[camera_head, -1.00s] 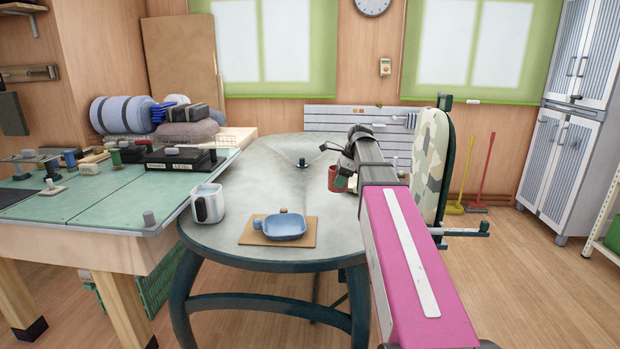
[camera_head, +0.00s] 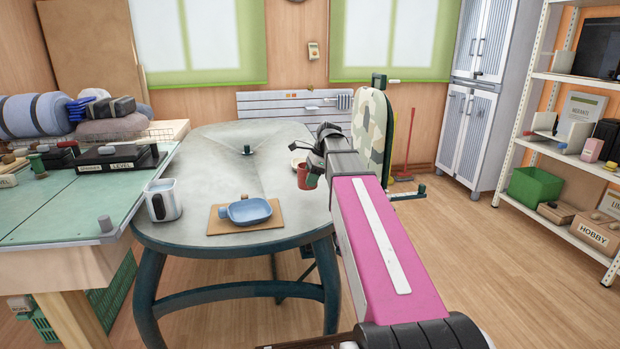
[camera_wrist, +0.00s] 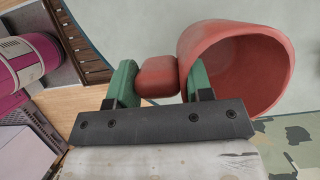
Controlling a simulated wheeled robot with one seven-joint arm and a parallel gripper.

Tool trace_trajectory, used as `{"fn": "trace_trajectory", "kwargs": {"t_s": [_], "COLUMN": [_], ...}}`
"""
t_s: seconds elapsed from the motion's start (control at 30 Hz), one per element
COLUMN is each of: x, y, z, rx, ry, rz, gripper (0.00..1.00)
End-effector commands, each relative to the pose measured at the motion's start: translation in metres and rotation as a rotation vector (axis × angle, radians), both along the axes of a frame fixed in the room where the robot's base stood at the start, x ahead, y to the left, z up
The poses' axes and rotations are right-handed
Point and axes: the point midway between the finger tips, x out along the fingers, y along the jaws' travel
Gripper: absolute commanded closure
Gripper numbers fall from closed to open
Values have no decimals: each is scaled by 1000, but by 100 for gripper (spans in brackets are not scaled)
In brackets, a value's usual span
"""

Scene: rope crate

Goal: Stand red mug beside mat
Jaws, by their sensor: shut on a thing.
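The red mug (camera_head: 304,181) is at the right side of the oval table (camera_head: 200,160) in the head view. In the wrist view my gripper (camera_wrist: 160,78) is shut on the handle of the red mug (camera_wrist: 240,65), one green finger on each side of it. The mug's open mouth shows and it looks empty. In the head view my arm partly hides my gripper (camera_head: 314,172), and I cannot tell whether the mug touches the tabletop. The tan mat (camera_head: 279,217) lies at the table's near edge, left of and nearer than the mug.
A blue dish (camera_head: 248,211) sits on the mat. A white mug (camera_head: 168,203) stands left of the mat. A pale plate (camera_head: 296,162) shows partly behind the red mug. A camouflage-covered board (camera_head: 372,125) stands right of the table. The tabletop between mat and red mug looks clear.

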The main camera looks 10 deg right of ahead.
Motion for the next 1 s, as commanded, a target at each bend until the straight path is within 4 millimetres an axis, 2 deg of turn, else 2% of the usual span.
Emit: {"fn": "trace_trajectory", "kwargs": {"t_s": [0.27, 0.7, 1.0], "x": [0, 0, 0], "y": [0, 0, 0], "z": [-14, -53, -60], "rx": [0, 0, 0], "ry": [1, 0, 0], "rz": [0, -1, 0], "gripper": [87, 87, 87]}}
